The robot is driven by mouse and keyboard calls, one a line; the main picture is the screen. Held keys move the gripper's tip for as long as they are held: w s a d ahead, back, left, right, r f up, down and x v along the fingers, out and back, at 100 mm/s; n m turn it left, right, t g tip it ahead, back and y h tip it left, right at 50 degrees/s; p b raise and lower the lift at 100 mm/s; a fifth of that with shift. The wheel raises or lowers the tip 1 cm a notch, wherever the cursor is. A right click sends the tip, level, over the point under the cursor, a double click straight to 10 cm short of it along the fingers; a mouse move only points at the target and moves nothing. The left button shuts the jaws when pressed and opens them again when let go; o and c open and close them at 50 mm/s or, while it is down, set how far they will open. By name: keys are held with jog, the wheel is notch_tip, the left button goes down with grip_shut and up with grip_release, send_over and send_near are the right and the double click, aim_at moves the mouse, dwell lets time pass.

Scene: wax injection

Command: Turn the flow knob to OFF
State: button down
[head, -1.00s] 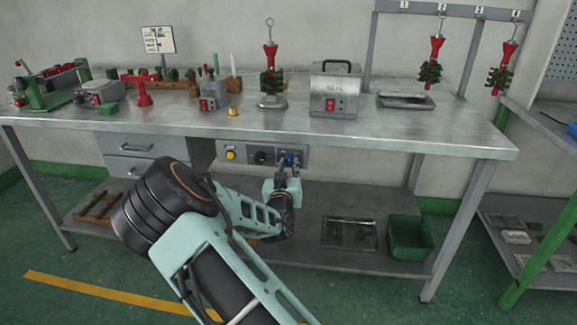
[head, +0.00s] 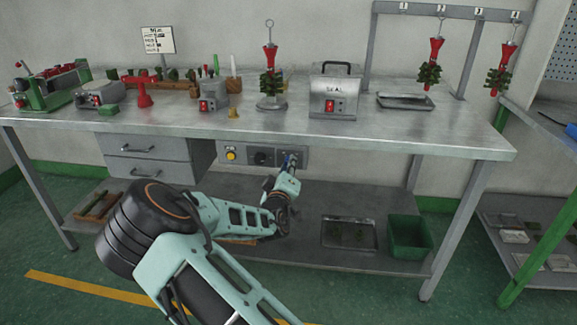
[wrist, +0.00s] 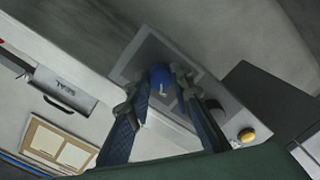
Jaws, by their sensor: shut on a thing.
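The blue flow knob (wrist: 160,76) is on a grey control panel (wrist: 142,52) in the wrist view. A small pale mark shows on the knob's face; no OFF lettering is readable. My gripper (wrist: 155,90) has its two fingers on either side of the knob and is shut on it. In the head view my gripper (head: 289,165) reaches up to the right end of the panel (head: 277,150) under the bench top and mostly hides the knob.
A black knob (head: 262,158) and a yellow button (head: 231,155) sit left of my gripper on the panels. The bench top (head: 400,135) overhangs them. A tray (head: 348,233) and green bin (head: 409,237) are on the lower shelf.

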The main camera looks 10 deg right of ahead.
jog(key=shift+n, duration=0.3)
dwell(0.4)
jog(key=c, duration=1.7)
grip_release()
jog(key=shift+s, duration=0.1)
jog(key=v, duration=1.2)
